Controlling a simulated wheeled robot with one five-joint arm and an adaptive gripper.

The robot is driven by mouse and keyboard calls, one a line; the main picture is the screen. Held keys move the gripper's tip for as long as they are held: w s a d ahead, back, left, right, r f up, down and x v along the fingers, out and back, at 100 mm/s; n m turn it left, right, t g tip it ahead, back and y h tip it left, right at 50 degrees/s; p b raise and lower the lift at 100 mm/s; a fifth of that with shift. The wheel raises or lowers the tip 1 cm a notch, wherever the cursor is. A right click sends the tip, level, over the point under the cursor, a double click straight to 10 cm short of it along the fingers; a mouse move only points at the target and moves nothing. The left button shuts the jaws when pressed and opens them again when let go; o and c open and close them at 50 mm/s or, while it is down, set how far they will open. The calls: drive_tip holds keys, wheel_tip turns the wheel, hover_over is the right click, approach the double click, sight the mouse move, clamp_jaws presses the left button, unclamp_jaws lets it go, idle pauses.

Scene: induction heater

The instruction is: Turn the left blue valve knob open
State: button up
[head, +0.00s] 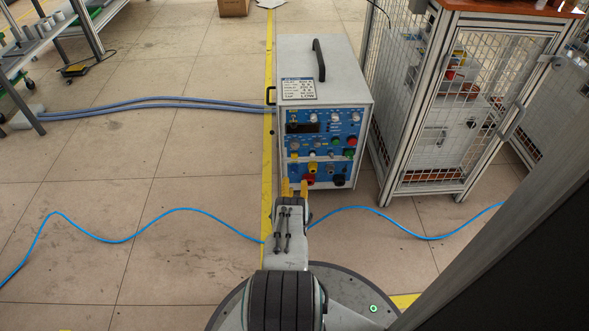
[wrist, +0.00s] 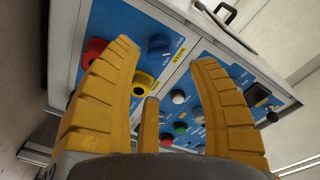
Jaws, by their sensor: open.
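The heater cabinet (head: 321,85) is a grey box with a blue front panel, standing on the floor ahead. The left blue valve knob (wrist: 158,46) shows in the wrist view near the panel's edge, beside a yellow-ringed port (wrist: 142,84) and a red knob (wrist: 94,50). In the head view my gripper covers its place. My gripper (head: 294,188) has yellow fingers before the panel's lower left. In the wrist view its fingers (wrist: 165,56) are spread and empty, with the blue knob between the tips, nearer the left one. I cannot tell whether they touch it. A dark blue knob (head: 339,180) sits at the lower right.
A mesh cage (head: 455,110) stands close on the cabinet's right. Blue hoses (head: 160,103) leave its left side. A light blue cable (head: 130,237) runs across the floor by my arm. A workbench (head: 45,50) is at upper left; the left floor is mostly clear.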

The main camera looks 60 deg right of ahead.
sight(294, 171)
drive_tip(key=shift+b+x, duration=1.45)
drive_tip(key=shift+x, duration=2)
drive_tip(key=shift+c, duration=0.3)
